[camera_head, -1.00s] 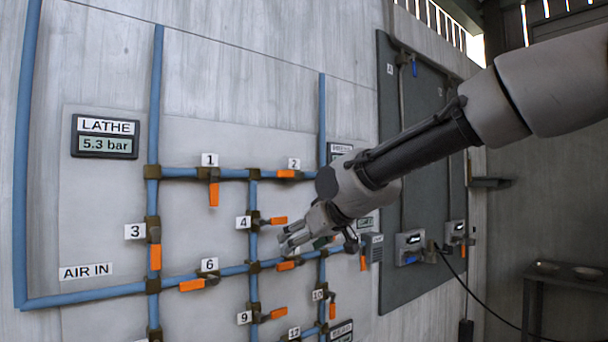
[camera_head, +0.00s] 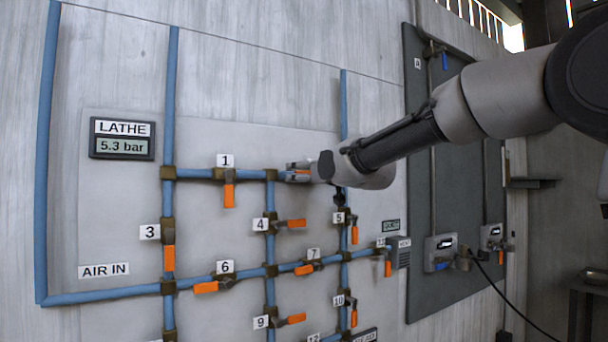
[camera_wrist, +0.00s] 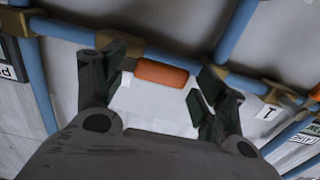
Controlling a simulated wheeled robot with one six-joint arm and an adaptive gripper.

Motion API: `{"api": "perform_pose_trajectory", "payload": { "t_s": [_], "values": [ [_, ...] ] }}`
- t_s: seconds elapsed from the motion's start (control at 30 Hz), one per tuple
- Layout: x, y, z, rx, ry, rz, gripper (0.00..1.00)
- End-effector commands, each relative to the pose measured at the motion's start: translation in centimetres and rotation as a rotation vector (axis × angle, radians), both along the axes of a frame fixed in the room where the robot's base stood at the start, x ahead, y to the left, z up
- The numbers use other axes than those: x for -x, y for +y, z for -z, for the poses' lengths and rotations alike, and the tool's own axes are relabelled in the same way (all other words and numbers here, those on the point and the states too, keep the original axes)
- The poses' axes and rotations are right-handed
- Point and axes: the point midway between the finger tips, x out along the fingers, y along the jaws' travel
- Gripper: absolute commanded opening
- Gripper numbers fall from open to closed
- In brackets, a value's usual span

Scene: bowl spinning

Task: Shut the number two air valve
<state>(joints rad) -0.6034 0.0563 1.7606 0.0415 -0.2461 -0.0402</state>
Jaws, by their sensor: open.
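The number two air valve is at my gripper (camera_head: 299,172), on the upper horizontal blue pipe right of valve 1; its number tag is hidden in the head view. In the wrist view its orange handle (camera_wrist: 161,74) lies along the pipe, between the two spread fingers (camera_wrist: 160,78). The fingers are open, one toward each end of the handle, with no clear grip on it. Whether a finger touches the handle or pipe, I cannot tell.
Valve 1 (camera_head: 229,194) hangs handle-down to the left. Valve 4 (camera_head: 295,224) and valve 5 (camera_head: 355,234) are below. The LATHE gauge (camera_head: 122,146) reads 5.3 bar. A dark panel (camera_head: 460,180) with boxes stands to the right.

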Motion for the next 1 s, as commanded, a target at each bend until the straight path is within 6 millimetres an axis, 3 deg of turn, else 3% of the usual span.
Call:
{"api": "perform_pose_trajectory", "payload": {
  "t_s": [0.13, 0.4, 0.77, 1.0],
  "values": [
    [-1.0, 0.66, 0.01, 0.0, 0.0, 0.0, 0.71],
    [-1.17, 0.77, 0.05, 0.001, 0.001, 0.0, 0.71],
    [-1.14, 0.77, 0.03, 0.001, 0.001, 0.0, 0.08],
    [-1.13, 0.77, 0.14, 0.015, -0.009, 0.0, 0.06]
  ]
}}
